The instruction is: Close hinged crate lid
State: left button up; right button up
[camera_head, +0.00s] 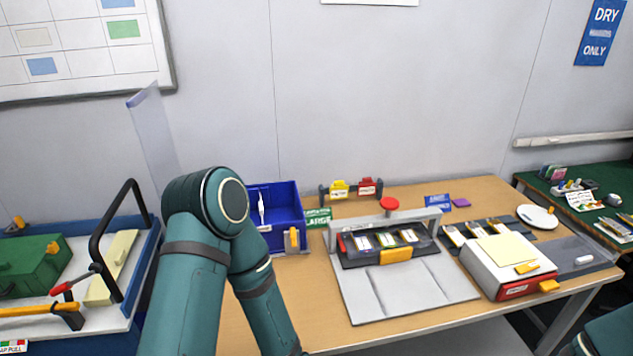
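A blue crate (284,205) stands open on the wooden table, left of centre, with a yellow latch (293,239) on its front. A slim white item (261,208) shows inside it. A clear, upright panel (155,140), probably the crate's raised lid, stands to the left; its lower part and any hinge are hidden behind my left arm (203,265). That arm rises to a bent elbow in front of the crate's left side, then runs down out of the picture. Neither gripper is in view. Only a bit of my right arm (612,338) shows at the lower right.
A grey fixture with a red knob (389,203) stands right of the crate, with a green sign (318,217) between. A white-and-red device (507,266) is farther right. A blue-edged bench with a black handle (112,240) and green box (32,265) lies left.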

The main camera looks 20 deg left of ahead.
aim_at(167, 166)
jog(key=k+j+u, duration=0.1)
jog(key=j, duration=0.4)
jog(key=k+j+u, duration=0.1)
jog(key=j, duration=0.4)
jog(key=k+j+u, duration=0.15)
jog(key=j, duration=0.35)
jog(key=k+j+u, duration=0.1)
jog(key=j, duration=0.4)
jog(key=k+j+u, duration=0.1)
jog(key=j, duration=0.45)
jog(key=i+l+z, duration=0.1)
jog(key=z, duration=0.35)
